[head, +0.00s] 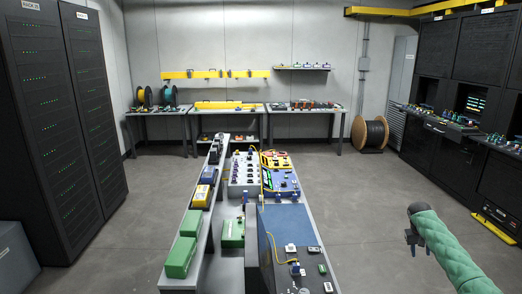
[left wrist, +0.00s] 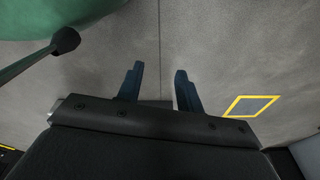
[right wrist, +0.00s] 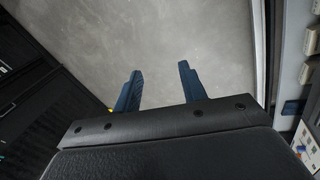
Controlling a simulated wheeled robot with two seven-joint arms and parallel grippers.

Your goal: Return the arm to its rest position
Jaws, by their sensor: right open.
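My right arm, in a green sleeve, reaches in from the lower right of the head view. Its gripper (head: 411,240) hangs over bare floor to the right of the workbench, apart from it. In the right wrist view the right gripper (right wrist: 160,85) has its two dark blue fingers spread, with only grey floor between them. My left arm does not show in the head view. In the left wrist view the left gripper (left wrist: 160,85) has its two fingers apart, empty, over grey floor.
A long workbench with a blue mat (head: 285,225) runs down the middle, carrying splicing devices and green boxes (head: 180,257). Black racks (head: 65,110) stand at left, black cabinets (head: 475,95) at right. A cable reel (head: 369,134) stands at the back. The floor (head: 370,200) right of the bench is clear.

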